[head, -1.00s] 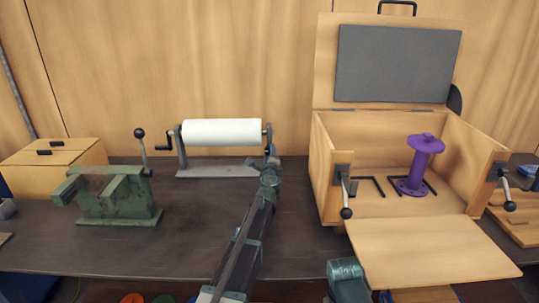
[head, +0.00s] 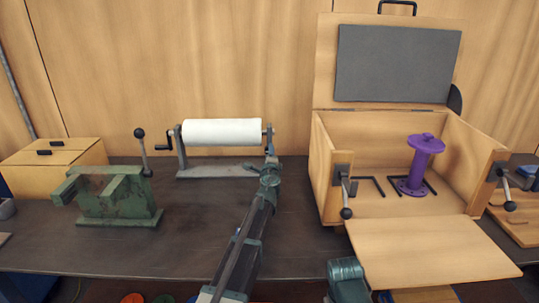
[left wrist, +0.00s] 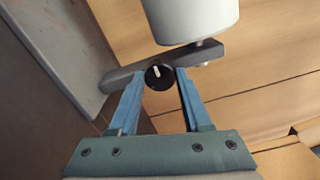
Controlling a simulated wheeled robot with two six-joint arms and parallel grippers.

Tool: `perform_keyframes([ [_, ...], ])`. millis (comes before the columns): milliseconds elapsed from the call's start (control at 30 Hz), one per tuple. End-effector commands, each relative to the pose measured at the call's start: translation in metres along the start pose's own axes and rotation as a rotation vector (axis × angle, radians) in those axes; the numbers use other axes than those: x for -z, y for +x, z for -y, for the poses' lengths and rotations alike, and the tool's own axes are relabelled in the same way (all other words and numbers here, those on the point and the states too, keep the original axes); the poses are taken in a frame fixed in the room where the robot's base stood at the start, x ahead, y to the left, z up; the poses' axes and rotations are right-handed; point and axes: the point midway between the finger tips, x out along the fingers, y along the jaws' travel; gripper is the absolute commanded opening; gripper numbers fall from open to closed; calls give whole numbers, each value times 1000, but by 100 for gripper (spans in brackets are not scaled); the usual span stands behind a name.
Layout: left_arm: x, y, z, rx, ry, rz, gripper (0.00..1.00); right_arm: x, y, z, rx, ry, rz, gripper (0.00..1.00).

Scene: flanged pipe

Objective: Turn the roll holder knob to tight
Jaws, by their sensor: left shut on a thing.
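The roll holder (head: 215,171) stands on the bench with a white roll (head: 220,132) across its two uprights. In the left wrist view, its grey upright (left wrist: 120,78) and the end of the white roll (left wrist: 190,18) show. A round black knob (left wrist: 157,82) with a white pointer mark sits on the upright. The mark points up and slightly left in that view. My left gripper (left wrist: 160,73) is shut on the knob, a blue finger on each side. In the head view my left arm reaches the holder's right end and hides the knob.
A green vise-like block with a ball lever (head: 115,195) and a wooden box (head: 52,167) stand left. An open wooden case (head: 320,165) holding a purple spool (head: 415,165) stands right. A crank (head: 163,146) is on the holder's left end. The bench front is clear.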

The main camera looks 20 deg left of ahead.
Motion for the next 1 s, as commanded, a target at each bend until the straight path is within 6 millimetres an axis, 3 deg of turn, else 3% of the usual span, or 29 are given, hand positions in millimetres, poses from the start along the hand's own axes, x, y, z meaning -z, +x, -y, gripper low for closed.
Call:
perform_keyframes([
  [33,-1,-1,0,-1,-4,1,50,0,0,0,0,0,0,0],
  [200,0,0,0,-1,-2,1,78,0,0,0,0,0,0,0],
  [667,0,-9,0,0,0,0,78,0,0,0,0,0,0,0],
  [867,-1,-35,0,0,0,0,78,0,0,0,0,0,0,0],
  [1000,-1,-64,0,0,0,-1,78,0,0,0,0,0,0,0],
])
